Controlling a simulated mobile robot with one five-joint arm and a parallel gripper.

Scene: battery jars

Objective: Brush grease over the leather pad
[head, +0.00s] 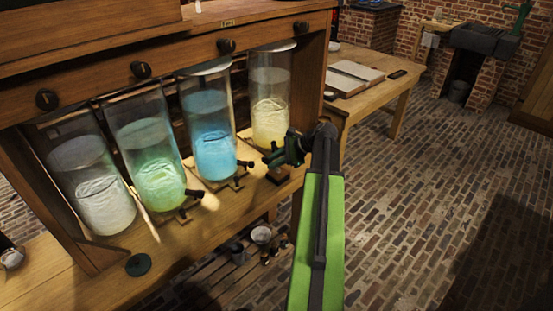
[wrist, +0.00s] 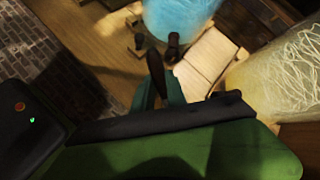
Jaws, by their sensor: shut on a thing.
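My gripper (head: 272,158) is in front of the yellow jar, right of the blue jar's tap. In the wrist view my gripper (wrist: 160,90) shows teal fingers shut on a slender dark brown thing (wrist: 157,70). It looks like a handle or rod, but I cannot tell whether it is a brush. Its far end is not clear. I cannot make out a leather pad or grease in either view.
Glass jars with white (head: 100,200), green (head: 155,170), blue (head: 208,130) and yellow (head: 268,105) contents stand in a wooden rack. Black taps (head: 195,193) stick out in front. A pale bowl (head: 261,235) sits below. A wooden table (head: 375,98) stands behind. The brick floor at right is clear.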

